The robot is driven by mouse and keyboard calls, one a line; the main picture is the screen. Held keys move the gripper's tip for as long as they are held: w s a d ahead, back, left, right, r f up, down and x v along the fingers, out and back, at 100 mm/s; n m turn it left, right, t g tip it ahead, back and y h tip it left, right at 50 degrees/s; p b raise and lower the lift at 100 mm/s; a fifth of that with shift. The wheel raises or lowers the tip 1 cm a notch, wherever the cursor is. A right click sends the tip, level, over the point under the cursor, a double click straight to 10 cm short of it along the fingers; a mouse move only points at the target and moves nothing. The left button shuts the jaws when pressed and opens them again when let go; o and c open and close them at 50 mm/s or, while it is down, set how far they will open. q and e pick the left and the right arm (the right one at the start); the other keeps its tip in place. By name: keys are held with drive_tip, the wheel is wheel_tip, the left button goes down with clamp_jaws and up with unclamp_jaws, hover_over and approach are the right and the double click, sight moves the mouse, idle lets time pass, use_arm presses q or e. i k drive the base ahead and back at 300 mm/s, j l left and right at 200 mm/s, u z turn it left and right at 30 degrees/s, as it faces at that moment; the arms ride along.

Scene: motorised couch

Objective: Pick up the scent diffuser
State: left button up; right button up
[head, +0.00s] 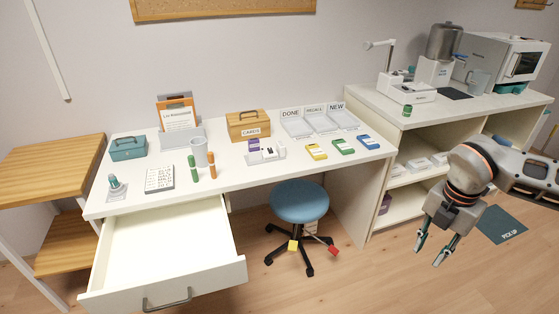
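I cannot pick out a scent diffuser with certainty. A small grey and teal upright object (116,188) stands at the left front of the white desk (225,187), but it is too small to identify. A short green cylinder (407,110) stands on the right counter. A purple round item (385,204) sits low on the shelf under that counter. My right gripper (429,254) hangs at the lower right, in front of the shelves and away from these things. Its two fingers point down, apart, with nothing between them. My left gripper is out of view.
An open drawer (165,245) juts out from the desk's left front. A blue stool (299,200) stands under the desk. Cards, trays and boxes cover the desk. Lab machines fill the right counter (450,110). A dark "PICK UP" mat (502,225) lies on the floor.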

sight(262, 156)
drive_tip(key=k+u, duration=0.1)
drive_tip(key=u, duration=0.6)
drive_tip(key=k+j+u, duration=0.1)
drive_tip(key=u, duration=0.7)
drive_tip(key=l+u, duration=0.15)
drive_tip(key=u, duration=0.3)
drive_tip(key=l+u, duration=0.1)
drive_tip(key=u, duration=0.35)
drive_tip(key=l, duration=0.9)
drive_tip(key=k+l, duration=0.15)
drive_tip(key=l, duration=1.6)
drive_tip(key=k+l, duration=0.15)
drive_tip(key=l, duration=0.75)
